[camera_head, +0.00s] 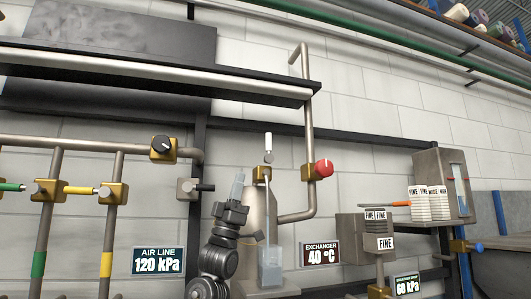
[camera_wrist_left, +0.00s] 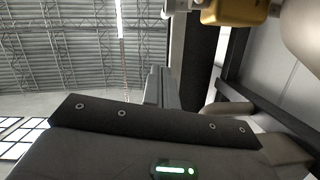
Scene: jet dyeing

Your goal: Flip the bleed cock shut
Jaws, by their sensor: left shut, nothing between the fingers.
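A small cock with a brass body (camera_head: 261,174) and an upright white-tipped lever (camera_head: 268,146) stands above a clear vessel; it looks like the bleed cock, though no label names it. My left gripper (camera_head: 239,176) points up, just left of this cock and apart from it in the picture. Its fingers are shut and empty. In the left wrist view the shut fingers (camera_wrist_left: 155,86) point toward the top, with a brass body (camera_wrist_left: 236,11) beyond them at upper right. The lever's full shape is not clear there. My right gripper is not in view.
A red knob (camera_head: 323,168) on a pipe is close right of the cock. A black-handled valve (camera_head: 188,189) is left of my gripper. The clear vessel (camera_head: 270,268) stands below. Signs read AIR LINE 120 kPa (camera_head: 159,260) and EXCHANGER 40 °C (camera_head: 320,254). A dark shelf (camera_head: 150,80) hangs above.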

